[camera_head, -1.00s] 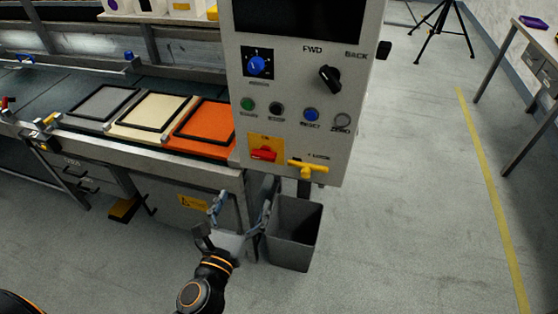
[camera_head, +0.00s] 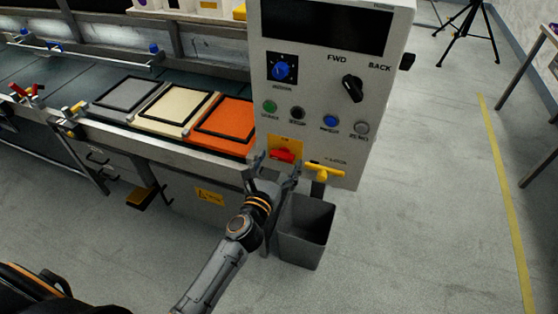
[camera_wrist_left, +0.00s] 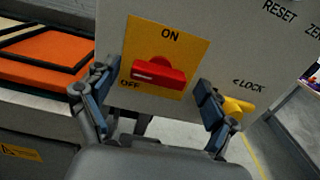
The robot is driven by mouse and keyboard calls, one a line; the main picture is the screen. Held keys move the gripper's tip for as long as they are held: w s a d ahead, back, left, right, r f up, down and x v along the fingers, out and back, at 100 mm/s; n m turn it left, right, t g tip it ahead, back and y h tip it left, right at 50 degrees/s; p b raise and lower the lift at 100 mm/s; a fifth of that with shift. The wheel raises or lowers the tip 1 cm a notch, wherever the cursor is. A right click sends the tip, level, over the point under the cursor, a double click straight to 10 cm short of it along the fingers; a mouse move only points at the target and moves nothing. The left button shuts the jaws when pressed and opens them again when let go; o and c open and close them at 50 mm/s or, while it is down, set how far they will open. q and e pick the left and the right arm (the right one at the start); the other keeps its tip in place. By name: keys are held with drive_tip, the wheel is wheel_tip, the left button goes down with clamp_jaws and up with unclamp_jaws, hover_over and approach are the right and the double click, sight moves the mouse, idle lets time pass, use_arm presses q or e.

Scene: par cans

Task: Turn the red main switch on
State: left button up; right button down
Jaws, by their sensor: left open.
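The red main switch (camera_head: 283,155) is a red handle on a yellow plate, low on the front of the grey control panel (camera_head: 320,125). In the left wrist view the red handle (camera_wrist_left: 158,73) lies nearly level, its left end towards the word OFF, with ON printed above. My left gripper (camera_head: 277,168) is open just in front of and below the switch. In the wrist view its fingers (camera_wrist_left: 155,95) stand to the left and right of the handle, apart from it. My right gripper is not in view.
A yellow handle marked LOCK (camera_head: 323,171) sticks out right of the switch. A black FWD/BACK knob (camera_head: 352,88), a blue knob (camera_head: 281,71) and several buttons sit above. A grey bin (camera_head: 305,232) stands below. The conveyor with trays (camera_head: 224,125) is at left.

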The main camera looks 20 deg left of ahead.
use_arm(q)
drive_tip(key=c, duration=1)
drive_tip(key=shift+c, duration=0.7)
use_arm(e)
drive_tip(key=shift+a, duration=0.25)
